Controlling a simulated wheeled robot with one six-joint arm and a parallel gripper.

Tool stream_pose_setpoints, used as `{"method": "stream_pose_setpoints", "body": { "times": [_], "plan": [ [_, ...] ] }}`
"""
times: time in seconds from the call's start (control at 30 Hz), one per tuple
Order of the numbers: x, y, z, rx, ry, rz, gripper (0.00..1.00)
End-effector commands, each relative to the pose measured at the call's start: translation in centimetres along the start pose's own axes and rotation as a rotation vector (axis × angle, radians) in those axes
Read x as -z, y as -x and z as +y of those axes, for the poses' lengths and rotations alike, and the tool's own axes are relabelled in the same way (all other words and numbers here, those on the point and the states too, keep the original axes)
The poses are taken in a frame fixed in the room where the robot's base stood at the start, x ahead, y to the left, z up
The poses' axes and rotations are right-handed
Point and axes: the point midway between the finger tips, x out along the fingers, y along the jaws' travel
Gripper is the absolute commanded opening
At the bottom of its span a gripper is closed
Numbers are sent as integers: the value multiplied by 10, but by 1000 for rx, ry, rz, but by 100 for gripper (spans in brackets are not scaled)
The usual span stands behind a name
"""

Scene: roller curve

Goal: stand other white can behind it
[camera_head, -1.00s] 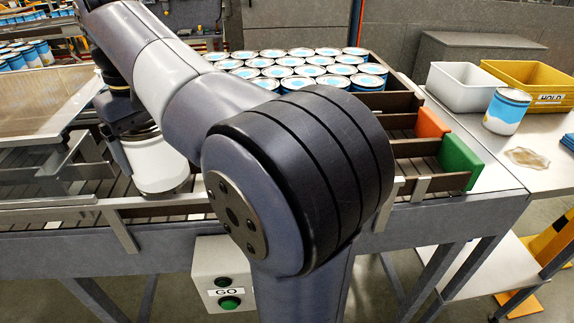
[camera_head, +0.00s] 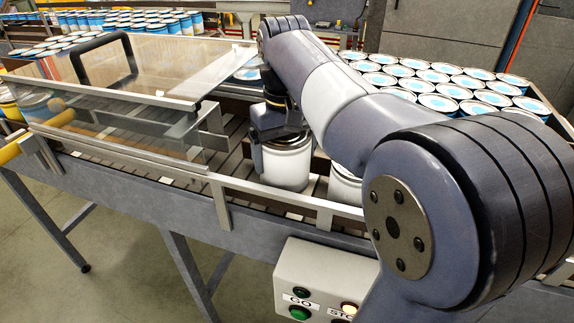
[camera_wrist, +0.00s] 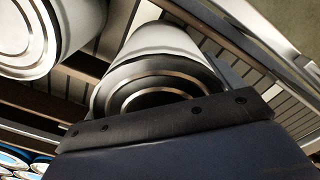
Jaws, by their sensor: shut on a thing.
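My gripper (camera_head: 276,140) is shut on a white can (camera_head: 287,168), which stands upright or nearly so at the roller conveyor's front rail. I cannot tell whether its base touches the rollers. A second white can (camera_head: 345,186) stands just to its right, partly hidden by my arm. In the wrist view the held can (camera_wrist: 160,45) is against the dark gripper plate, fingertips hidden. The other white can (camera_wrist: 40,35) is at upper left, apart from the held one.
A clear guard with a black handle (camera_head: 75,62) covers the conveyor to the left. The metal front rail (camera_head: 255,192) runs close before the cans. Many blue-lidded cans (camera_head: 440,102) are packed at the right. A GO/STOP box (camera_head: 325,280) hangs below.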

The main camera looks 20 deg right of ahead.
Motion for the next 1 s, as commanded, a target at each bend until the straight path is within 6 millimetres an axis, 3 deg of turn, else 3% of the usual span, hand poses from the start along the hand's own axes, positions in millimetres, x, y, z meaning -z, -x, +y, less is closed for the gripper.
{"method": "stream_pose_setpoints", "body": {
  "times": [0.2, 0.57, 0.6, 0.73, 1.0],
  "plan": [
    [-1, -28, 0, 0, 0, -2, 54],
    [0, -32, 0, 0, 0, -1, 54],
    [0, -33, 0, 0, 0, -1, 88],
    [0, -33, 0, 0, 0, -1, 99],
    [0, -30, 0, 0, 0, -1, 100]
  ]
}}
